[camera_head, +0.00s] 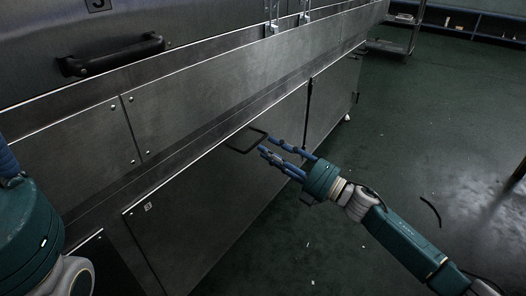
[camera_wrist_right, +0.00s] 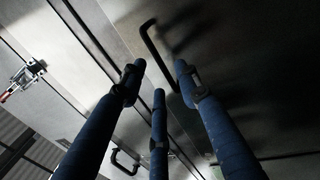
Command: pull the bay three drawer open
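The bay three drawer is a grey steel front (camera_head: 195,215) low on the machine, with a small 3 label (camera_head: 147,207) at its upper left. It looks closed, with no clear gap showing. Its black bar handle (camera_head: 236,148) is near the top edge. My right gripper (camera_head: 267,145) is at the handle's right side, its blue fingers spread. In the right wrist view the handle (camera_wrist_right: 149,40) lies just beyond the fingertips, between the outer ones; I see no clear contact. My left gripper (camera_head: 9,166) shows only partly at the left edge, its fingertips cut off.
Above, a door marked 3 (camera_head: 98,4) carries another black handle (camera_head: 112,55). Metal latches (camera_head: 272,18) stand further along the machine. Another handle (camera_wrist_right: 125,163) shows low in the wrist view. A wheeled cart (camera_head: 388,47) stands at the back. The green floor (camera_head: 430,130) at right is mostly clear.

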